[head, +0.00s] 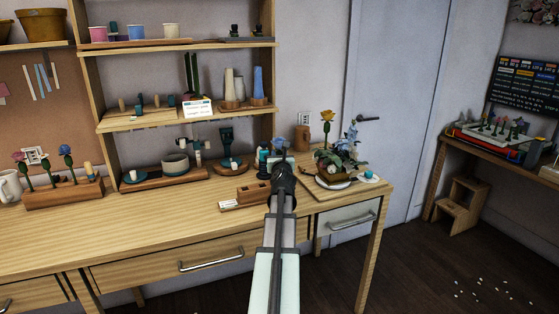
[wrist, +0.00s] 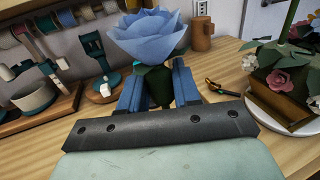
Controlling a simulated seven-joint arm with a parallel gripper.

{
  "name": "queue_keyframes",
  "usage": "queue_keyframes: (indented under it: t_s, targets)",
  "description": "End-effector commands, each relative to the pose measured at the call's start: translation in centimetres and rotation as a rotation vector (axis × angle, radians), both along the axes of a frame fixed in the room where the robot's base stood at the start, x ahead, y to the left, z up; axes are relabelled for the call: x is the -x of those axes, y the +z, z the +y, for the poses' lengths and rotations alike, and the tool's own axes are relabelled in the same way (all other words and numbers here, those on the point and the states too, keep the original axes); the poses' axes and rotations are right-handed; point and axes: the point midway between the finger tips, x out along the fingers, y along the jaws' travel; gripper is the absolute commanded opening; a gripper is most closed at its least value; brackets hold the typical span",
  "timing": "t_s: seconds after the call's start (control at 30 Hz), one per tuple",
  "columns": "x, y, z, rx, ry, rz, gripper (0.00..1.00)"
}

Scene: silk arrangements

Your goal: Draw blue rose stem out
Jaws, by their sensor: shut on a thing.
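In the wrist view a pale blue rose (wrist: 148,38) stands upright between the blue fingers of my gripper (wrist: 158,88). The jaws are shut on it just under the bloom, around its green leafy part. The lower stem is hidden behind the gripper body. In the head view my gripper (head: 281,160) is over the right part of the workbench, left of the flower arrangement (head: 335,173). The arrangement has a yellow rose and pale blue blooms. Its wooden base and pink flowers show at the right of the wrist view (wrist: 290,88), apart from my fingers.
A wooden block (head: 252,193) lies left of my gripper on the workbench (head: 160,228). A rack of roses (head: 64,193) stands at the far left. Shelves (head: 185,118) with pots and tools rise behind. A wooden cup (wrist: 202,35) stands at the back.

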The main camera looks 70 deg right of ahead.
Motion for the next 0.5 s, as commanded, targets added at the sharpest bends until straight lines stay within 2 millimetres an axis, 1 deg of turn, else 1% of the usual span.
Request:
queue_keyframes:
  t_s: [0.27, 0.5]
  targets:
    - [0.0, 0.2, 0.0, 0.000, 0.000, 0.000, 0.00]
    - [0.0, 1.5, 0.0, 0.000, 0.001, 0.001, 0.00]
